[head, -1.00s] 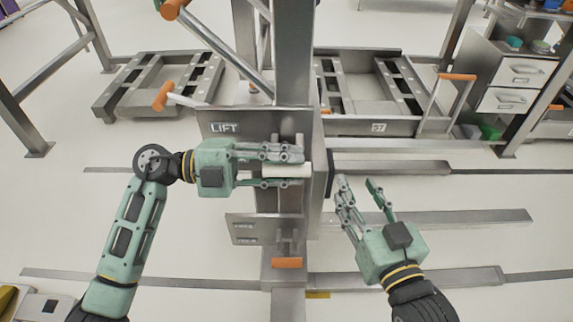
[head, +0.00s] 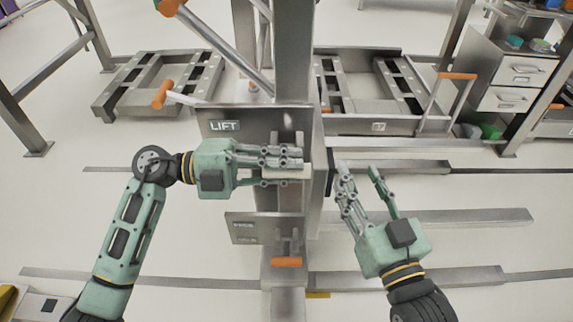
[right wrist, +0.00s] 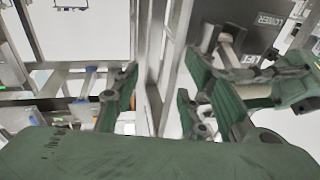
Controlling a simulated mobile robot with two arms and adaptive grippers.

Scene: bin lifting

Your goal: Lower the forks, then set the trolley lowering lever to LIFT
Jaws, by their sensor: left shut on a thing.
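The trolley's steel column stands in the middle of the head view. Its upper plate (head: 266,124) carries the word LIFT. The right wrist view also shows this plate (right wrist: 262,28), with LOWER and LIFT readable at an angle. A pale lever handle (head: 288,174) points right in front of the plate. My left gripper (head: 300,168) is shut on that handle, fingers above and below it. A lower plate (head: 253,229) with small lettering has an orange-ended lever (head: 287,262). My right gripper (head: 360,176) is open and empty, right of the column. I cannot clearly make out the forks.
Long metal bars (head: 440,217) lie low across the floor on both sides of the column. Two flat metal frames (head: 160,85) (head: 379,127) stand behind. A drawer cabinet (head: 515,72) is at the right. Open floor lies at the front right and left.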

